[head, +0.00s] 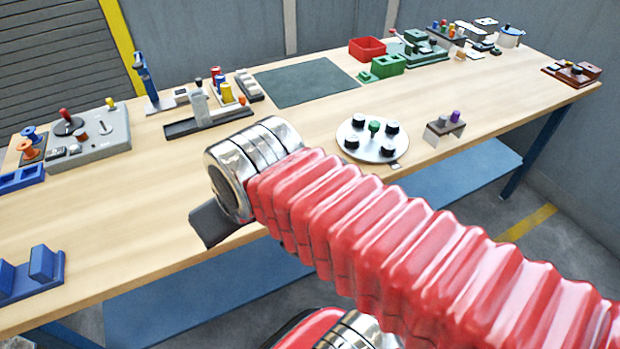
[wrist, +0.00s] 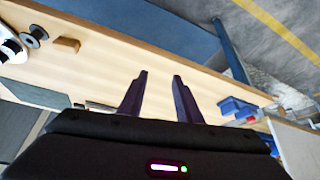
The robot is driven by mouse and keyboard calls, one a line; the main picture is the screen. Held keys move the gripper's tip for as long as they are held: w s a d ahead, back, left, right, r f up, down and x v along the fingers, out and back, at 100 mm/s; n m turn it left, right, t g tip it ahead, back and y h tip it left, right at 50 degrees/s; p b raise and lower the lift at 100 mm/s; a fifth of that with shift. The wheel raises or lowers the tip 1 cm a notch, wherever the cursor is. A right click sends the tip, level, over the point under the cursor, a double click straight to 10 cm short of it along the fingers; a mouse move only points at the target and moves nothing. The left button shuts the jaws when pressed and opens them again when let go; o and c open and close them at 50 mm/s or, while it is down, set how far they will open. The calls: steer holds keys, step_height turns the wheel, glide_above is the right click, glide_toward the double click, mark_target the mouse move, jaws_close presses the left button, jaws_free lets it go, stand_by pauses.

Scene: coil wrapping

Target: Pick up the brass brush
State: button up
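I cannot make out a brass brush for certain in either view. My gripper (wrist: 160,75) shows in the wrist view as two dark fingers standing apart with nothing between them. Wooden table top shows beyond the fingers, close to the table's edge. In the head view my red-sleeved arm reaches over the front edge of the table and hides part of it. Only a dark part of my arm's end shows there; the fingertips are hidden.
The wooden table (head: 290,130) carries a grey panel (head: 105,140), a green mat (head: 305,82), a white disc with black knobs (head: 372,150), a grey stand with a purple knob (head: 443,128), a red box (head: 367,48) and blue trays (head: 35,277). Bare wood lies at front left.

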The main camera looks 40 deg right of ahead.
steer(key=shift+o, duration=0.5)
steer(key=shift+o, duration=1.5)
steer(key=shift+w+d+m, duration=0.1)
steer(key=shift+w+m, duration=0.05)
steer(key=shift+m, duration=0.25)
steer(key=o, duration=0.4)
steer(key=w+d+m, duration=0.1)
steer(key=m, duration=0.2)
steer(key=d+m, duration=0.2)
steer(key=w+d+m, duration=0.1)
steer(key=d+m, duration=0.1)
steer(key=m, duration=0.1)
steer(key=shift+w+d+f+m+g, duration=0.1)
steer(key=shift+w+m+g, duration=0.2)
steer(key=shift+w, duration=0.05)
steer(key=shift+c, duration=0.2)
steer(key=w+d+f+m, duration=0.1)
steer(key=d+m, duration=0.9)
steer(key=m, duration=0.4)
steer(key=w+d+f+m, duration=0.1)
steer(key=d+f+m, duration=0.1)
steer(key=d+m, duration=0.9)
steer(key=m, duration=0.3)
steer(key=shift+w+f+h, duration=0.2)
steer(key=shift+f+h, duration=0.1)
steer(key=shift+g, duration=0.3)
